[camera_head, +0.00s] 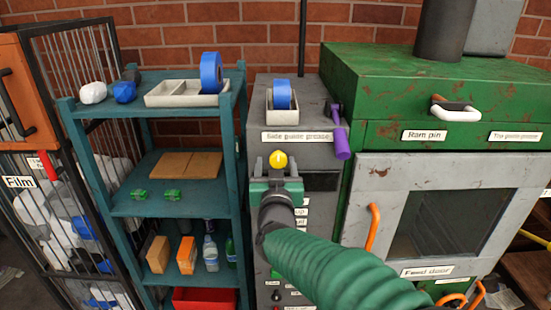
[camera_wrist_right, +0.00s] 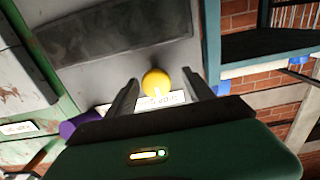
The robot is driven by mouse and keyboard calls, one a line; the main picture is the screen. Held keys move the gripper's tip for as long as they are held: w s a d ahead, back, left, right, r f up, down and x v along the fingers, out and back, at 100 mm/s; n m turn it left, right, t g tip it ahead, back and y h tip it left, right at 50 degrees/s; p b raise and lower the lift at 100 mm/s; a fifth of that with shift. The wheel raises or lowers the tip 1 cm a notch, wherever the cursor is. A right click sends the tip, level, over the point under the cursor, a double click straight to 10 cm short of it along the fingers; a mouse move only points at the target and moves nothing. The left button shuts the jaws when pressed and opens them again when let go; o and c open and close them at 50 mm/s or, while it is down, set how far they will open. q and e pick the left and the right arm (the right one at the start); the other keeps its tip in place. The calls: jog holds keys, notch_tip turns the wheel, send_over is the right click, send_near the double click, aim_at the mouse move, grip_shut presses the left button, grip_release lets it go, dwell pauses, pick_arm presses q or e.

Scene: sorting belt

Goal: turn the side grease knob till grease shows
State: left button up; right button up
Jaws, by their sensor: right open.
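The side grease knob is a yellow ball (camera_head: 278,160) on the front of the grey cabinet (camera_head: 310,110), just below the label "Side guide grease" (camera_head: 297,136). My right gripper (camera_head: 277,180) is in front of the knob, its arm coming in from the lower right. In the right wrist view the knob (camera_wrist_right: 156,82) sits between the two open fingers (camera_wrist_right: 160,98), near their tips. I cannot tell if either finger touches it. No grease is visible. My left gripper is not in view.
A green machine (camera_head: 400,90) with a feed door (camera_head: 425,270) stands right of the cabinet. A purple handle (camera_head: 341,143) hangs close right of the knob. A teal shelf (camera_head: 240,190) with small items stands left.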

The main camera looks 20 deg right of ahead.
jog(key=shift+w+d+r, duration=0.15)
jog(key=shift+w, duration=0.05)
jog(key=shift+s+d, duration=0.25)
jog(key=shift+w, duration=0.2)
jog(key=c, duration=0.7)
grip_shut()
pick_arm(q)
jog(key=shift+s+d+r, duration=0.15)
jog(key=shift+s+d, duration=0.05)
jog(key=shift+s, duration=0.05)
